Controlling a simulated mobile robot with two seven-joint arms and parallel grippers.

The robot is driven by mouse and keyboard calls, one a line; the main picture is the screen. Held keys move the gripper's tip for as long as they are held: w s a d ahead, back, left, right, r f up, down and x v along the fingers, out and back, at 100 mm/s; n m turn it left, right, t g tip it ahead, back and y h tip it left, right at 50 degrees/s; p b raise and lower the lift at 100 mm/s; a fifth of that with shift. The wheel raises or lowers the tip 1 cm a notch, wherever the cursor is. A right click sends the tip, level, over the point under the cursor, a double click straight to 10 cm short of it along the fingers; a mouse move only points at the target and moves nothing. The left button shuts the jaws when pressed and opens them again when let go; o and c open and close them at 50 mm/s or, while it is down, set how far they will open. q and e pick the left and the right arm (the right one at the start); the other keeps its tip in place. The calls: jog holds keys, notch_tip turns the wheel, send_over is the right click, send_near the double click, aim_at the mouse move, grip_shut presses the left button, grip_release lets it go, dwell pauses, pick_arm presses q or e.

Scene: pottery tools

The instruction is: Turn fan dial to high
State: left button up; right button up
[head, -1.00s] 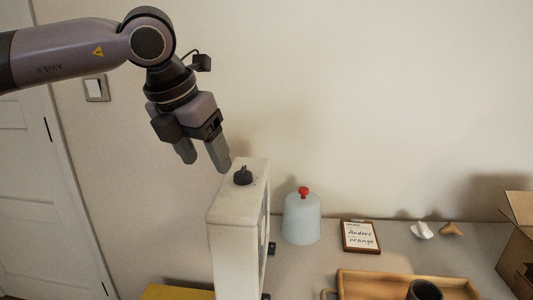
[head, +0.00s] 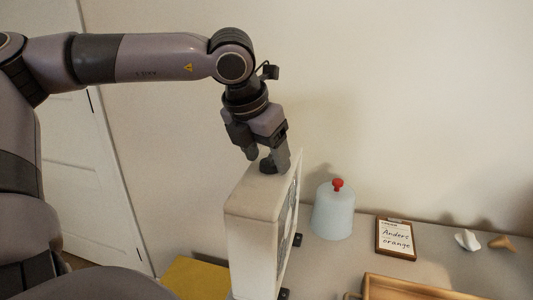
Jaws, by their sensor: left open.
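The fan (head: 252,240) is a white box that stands upright near the table's left end, its grille facing right. Its black dial (head: 267,167) is on the top face, partly hidden by my gripper. My left gripper (head: 267,160) points down over the dial, open, with one finger on each side of it in the picture. I cannot tell whether the fingers touch the dial. My right gripper is not in view.
A pale blue jar with a red knob (head: 333,212) stands right of the fan. A framed card (head: 396,238), a white piece (head: 467,240), a tan piece (head: 502,243) and a wooden tray (head: 410,290) lie further right. A yellow surface (head: 197,277) is at lower left.

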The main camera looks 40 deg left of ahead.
pick_arm(q)
jog(key=shift+f, duration=0.2)
jog(key=c, duration=1)
jog(key=shift+c, duration=0.2)
